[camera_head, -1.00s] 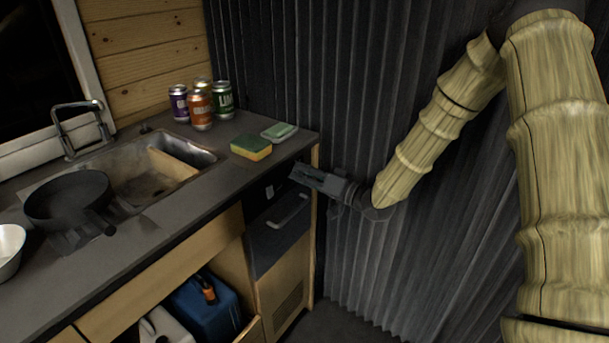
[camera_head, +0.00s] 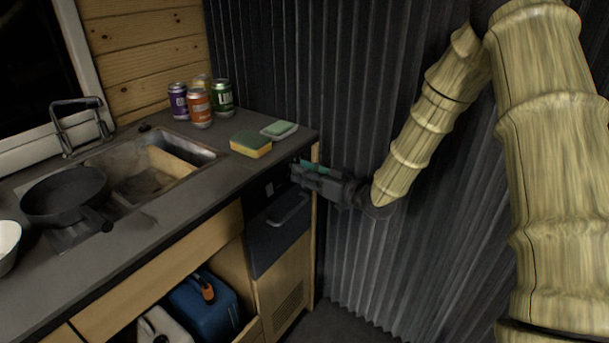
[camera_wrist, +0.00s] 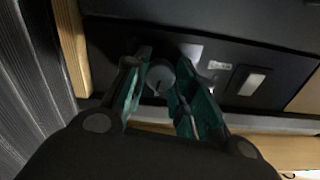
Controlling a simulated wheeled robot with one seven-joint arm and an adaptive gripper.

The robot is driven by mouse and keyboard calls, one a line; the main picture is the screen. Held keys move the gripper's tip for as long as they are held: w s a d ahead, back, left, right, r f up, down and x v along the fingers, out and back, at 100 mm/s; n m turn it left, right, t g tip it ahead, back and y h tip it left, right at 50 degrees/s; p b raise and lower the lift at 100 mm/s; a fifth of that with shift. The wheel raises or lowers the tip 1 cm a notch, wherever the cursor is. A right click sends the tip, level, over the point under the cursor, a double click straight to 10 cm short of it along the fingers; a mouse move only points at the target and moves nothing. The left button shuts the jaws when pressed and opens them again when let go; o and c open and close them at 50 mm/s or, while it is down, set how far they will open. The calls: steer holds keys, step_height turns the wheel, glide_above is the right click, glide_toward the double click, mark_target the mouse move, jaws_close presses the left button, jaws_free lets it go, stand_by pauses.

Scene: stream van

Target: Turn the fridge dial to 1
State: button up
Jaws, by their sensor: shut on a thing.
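The fridge dial (camera_wrist: 161,77) is a small round grey knob on the dark control panel (camera_wrist: 226,70) in the wrist view. A short dark line shows near its lower edge. My gripper (camera_wrist: 157,82) has its teal-lined fingers on either side of the dial and is shut on it. In the head view my gripper (camera_head: 299,174) is at the panel under the counter's right end and hides the dial. The dark fridge door (camera_head: 276,240) with its grey handle (camera_head: 290,211) is closed below. The dial's numbers are not readable.
The counter (camera_head: 190,180) overhangs the panel and bears a sponge (camera_head: 251,145), a soap dish (camera_head: 279,130), several cans (camera_head: 200,108) and a pan (camera_head: 65,195). A white rocker switch (camera_wrist: 251,84) sits beside the dial. The corrugated wall (camera_head: 345,255) is close on the right.

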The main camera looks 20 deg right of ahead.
steer(key=n+b, duration=0.1)
steer(key=n, duration=0.1)
steer(key=n+b, duration=0.1)
steer(key=n, duration=0.2)
steer(key=shift+f+n, duration=0.2)
steer(key=shift+n, duration=0.1)
steer(key=n+b, duration=0.2)
steer(key=n, duration=0.2)
steer(key=shift+b, duration=0.4)
steer(key=n+b, duration=0.4)
steer(key=n, duration=0.1)
steer(key=shift+f+n, duration=0.1)
steer(key=shift+n, duration=0.3)
steer(key=n+b, duration=0.2)
steer(key=n, duration=0.1)
steer(key=shift+r+n+b, duration=0.2)
steer(key=shift+n+b, duration=0.4)
steer(key=o, duration=0.8)
steer(key=shift+d, duration=0.1)
steer(key=shift+c, duration=0.2)
steer(key=shift+r, duration=0.1)
